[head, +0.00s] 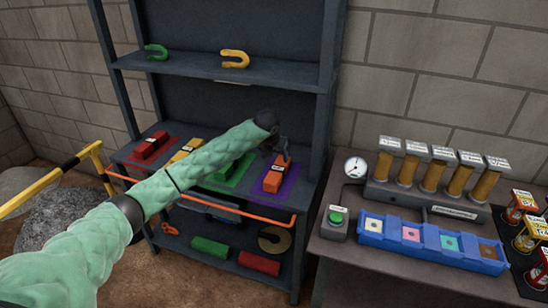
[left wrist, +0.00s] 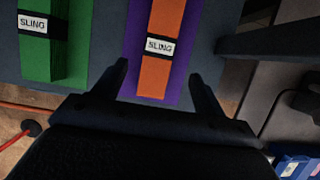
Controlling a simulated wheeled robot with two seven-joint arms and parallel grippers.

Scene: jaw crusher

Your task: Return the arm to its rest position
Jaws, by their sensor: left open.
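My left arm, in a pale green sleeve, reaches across the head view to the shelf rack. My left gripper (head: 283,158) is at the orange sling (head: 274,178), which lies on a purple mat (head: 291,186). My right gripper is not in view.
A green mat (head: 236,176) lies left of the purple one, partly behind my arm. An orange rail (head: 240,211) runs along the shelf front. Rack posts stand close on the right. A bench with a blue tray (head: 428,244) and a green button (head: 336,217) stands further right.

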